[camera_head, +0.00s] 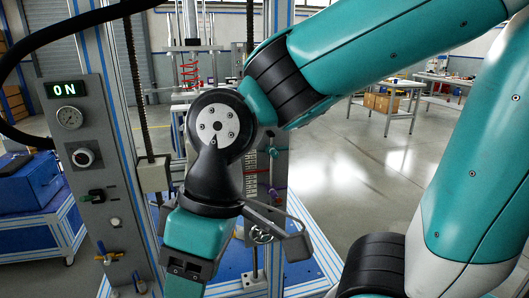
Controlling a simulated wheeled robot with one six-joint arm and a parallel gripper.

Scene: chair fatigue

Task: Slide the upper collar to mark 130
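A grey panel (280,172) with a white ruled scale (250,174) stands on the test frame behind my wrist. A small red piece shows near the top of the scale, and a purple-red one lower down at its right. I cannot tell which piece is the upper collar, and the mark numbers are too small to read. My wrist hangs in front of the frame and hides its left part. A grey bracket sticks out to the right below the wrist. No fingertips can be made out, so whether my gripper is open or shut does not show.
A control column (88,170) at the left has a lit "ON" display (66,89), a gauge (69,117), knobs and valves. A dark screw (137,80) runs beside it. A blue cart (35,190) stands far left. The floor at right is open, with workbenches (388,100) behind.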

